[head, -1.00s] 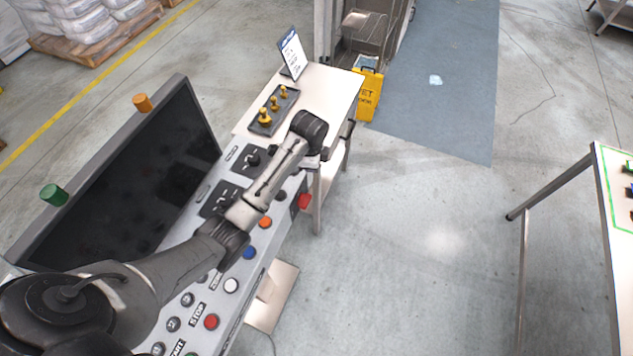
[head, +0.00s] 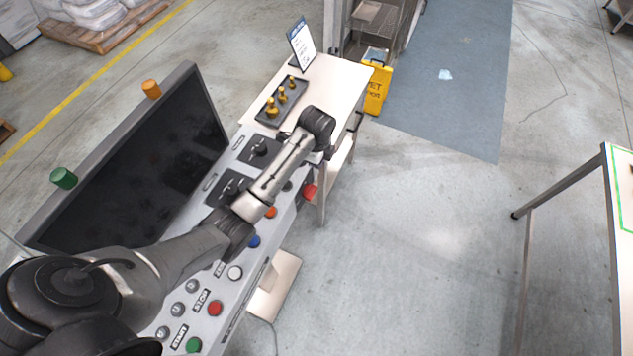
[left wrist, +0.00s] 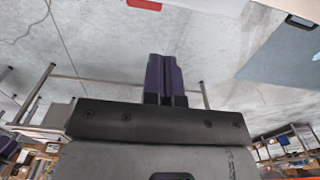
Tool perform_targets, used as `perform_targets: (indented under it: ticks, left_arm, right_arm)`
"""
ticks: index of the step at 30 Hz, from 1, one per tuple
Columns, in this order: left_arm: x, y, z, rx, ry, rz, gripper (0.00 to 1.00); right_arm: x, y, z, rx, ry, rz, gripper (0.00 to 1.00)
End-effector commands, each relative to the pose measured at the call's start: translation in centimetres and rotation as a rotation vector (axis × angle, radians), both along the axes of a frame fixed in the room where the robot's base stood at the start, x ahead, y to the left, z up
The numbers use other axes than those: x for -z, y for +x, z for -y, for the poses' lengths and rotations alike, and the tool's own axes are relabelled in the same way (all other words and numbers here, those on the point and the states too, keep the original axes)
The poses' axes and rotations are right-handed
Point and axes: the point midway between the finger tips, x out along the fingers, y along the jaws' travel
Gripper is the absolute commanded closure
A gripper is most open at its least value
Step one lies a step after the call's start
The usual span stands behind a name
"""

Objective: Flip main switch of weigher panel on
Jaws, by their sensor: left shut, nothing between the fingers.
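The weigher panel (head: 225,262) is a light grey sloped console with a large dark screen (head: 130,160) behind it. Two black plates with dark rotary switches, an upper one (head: 262,148) and a lower one (head: 230,187), sit along its far part. A red part (head: 310,192) sticks out at the panel's far right end. I cannot tell which of these is the main switch. My left arm reaches over the panel, its wrist above the far end; its gripper is hidden in the head view. In the left wrist view my left gripper (left wrist: 163,60) is shut and empty, over floor.
Coloured push buttons, including blue (head: 254,241), white (head: 235,273), red (head: 215,308) and green (head: 193,345), line the panel's front. Beyond it a white table (head: 345,85) holds a tray of brass weights (head: 282,97) and a sign (head: 302,45).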

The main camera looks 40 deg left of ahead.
Motion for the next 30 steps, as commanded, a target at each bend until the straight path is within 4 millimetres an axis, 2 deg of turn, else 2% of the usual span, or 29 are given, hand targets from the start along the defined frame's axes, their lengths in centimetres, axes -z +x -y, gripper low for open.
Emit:
perform_targets:
  ticks: [12,18,24,30]
  left_arm:
    - [7.8,-0.1,0.0,-0.001,-0.001,-0.005,1.00]
    - [10.6,-0.1,0.1,0.001,-0.001,-0.004,1.00]
    - [12.2,-0.1,0.0,-0.001,-0.001,-0.002,1.00]
    - [12.7,-0.1,0.0,0.000,0.000,-0.001,1.00]
  right_arm:
    - [0.2,0.0,0.0,-0.001,-0.001,0.000,0.55]
    - [0.3,0.0,0.2,-0.004,-0.007,0.001,0.55]
    - [0.4,0.0,0.3,-0.007,-0.011,0.001,0.55]
    - [0.5,0.0,0.3,-0.006,-0.009,0.000,0.55]
